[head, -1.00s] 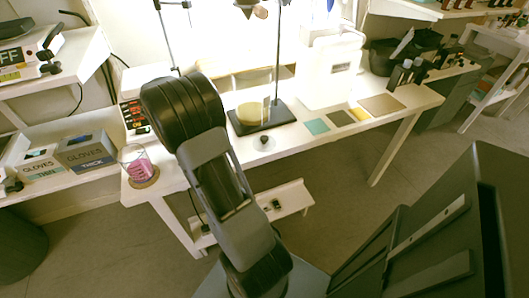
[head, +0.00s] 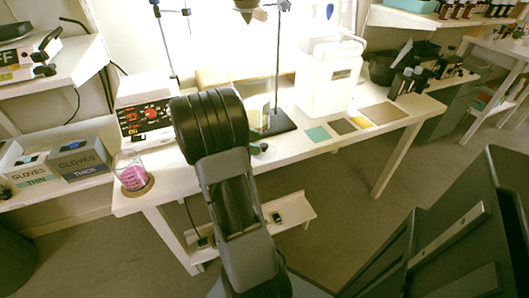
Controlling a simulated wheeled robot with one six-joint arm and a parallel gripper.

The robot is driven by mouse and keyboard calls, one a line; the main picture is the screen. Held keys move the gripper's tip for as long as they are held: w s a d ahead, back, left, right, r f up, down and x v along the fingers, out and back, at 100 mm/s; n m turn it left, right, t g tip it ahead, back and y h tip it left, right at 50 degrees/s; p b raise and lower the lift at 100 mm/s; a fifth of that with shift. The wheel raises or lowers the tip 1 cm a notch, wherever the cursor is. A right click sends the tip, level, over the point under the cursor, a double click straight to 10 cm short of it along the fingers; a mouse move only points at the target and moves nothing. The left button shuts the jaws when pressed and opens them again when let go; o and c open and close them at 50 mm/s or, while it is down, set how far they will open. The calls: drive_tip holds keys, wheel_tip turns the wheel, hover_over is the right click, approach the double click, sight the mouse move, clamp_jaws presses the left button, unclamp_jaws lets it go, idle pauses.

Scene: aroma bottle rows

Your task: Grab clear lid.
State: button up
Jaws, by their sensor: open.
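The clear lid (head: 265,153), a small round glass disc with a dark knob, lies on the white table near its front edge in the head view. My arm covers its left part. My gripper does not show; my dark arm link stands in front of the area just left of the lid. I cannot tell how far the gripper is from the lid.
A stand with a black base (head: 283,122) is behind the lid. A white jug (head: 328,85) and coloured squares (head: 318,134) are to the right. A beaker of pink contents (head: 132,176) sits at the left end, before a hot-plate device (head: 146,115). Glove boxes (head: 80,158) are further left.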

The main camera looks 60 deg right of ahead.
sight(264, 148)
drive_tip(key=shift+x, duration=1.35)
drive_tip(key=c, duration=1)
drive_tip(key=shift+r, duration=0.1)
